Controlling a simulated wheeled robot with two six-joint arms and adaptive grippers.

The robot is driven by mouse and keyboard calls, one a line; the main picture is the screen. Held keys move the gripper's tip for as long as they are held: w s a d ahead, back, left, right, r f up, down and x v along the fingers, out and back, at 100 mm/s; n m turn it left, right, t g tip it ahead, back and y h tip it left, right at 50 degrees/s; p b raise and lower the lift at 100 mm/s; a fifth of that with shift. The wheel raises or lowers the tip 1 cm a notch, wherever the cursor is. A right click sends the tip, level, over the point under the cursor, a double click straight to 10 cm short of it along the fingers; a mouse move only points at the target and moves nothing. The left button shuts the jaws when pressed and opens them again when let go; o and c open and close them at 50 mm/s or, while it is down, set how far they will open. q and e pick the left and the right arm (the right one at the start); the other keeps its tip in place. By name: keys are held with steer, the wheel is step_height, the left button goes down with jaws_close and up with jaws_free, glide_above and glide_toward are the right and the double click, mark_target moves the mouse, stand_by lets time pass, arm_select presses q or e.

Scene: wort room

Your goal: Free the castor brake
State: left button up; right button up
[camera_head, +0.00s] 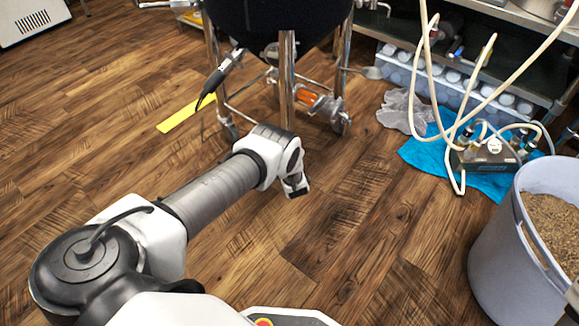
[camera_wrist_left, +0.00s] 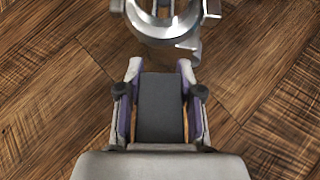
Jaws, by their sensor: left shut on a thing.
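A dark round vessel (camera_head: 275,15) stands on steel legs with castors. One castor (camera_head: 341,121) shows at the right and another (camera_head: 229,130) at the left. The front leg (camera_head: 287,85) runs down behind my left wrist, which hides its foot. In the left wrist view a metal castor part (camera_wrist_left: 175,25), curved with a small tab, lies just beyond my fingertips, apart from them. My left gripper (camera_wrist_left: 161,68) is shut on a flat dark grey block (camera_wrist_left: 160,108). In the head view the gripper (camera_head: 296,188) points down near the floor. My right gripper is out of view.
A yellow strip (camera_head: 180,116) lies left of the vessel. At right are a blue cloth (camera_head: 420,155), a pump box with hoses (camera_head: 485,155), a crumpled clear bag (camera_head: 403,110) and a grey bucket of grain (camera_head: 515,250). The wooden floor in front is clear.

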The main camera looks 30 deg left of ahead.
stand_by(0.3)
arm_select(q)
steer(key=o, duration=1.2)
steer(key=v, duration=1.2)
steer(key=shift+a+r, duration=0.1)
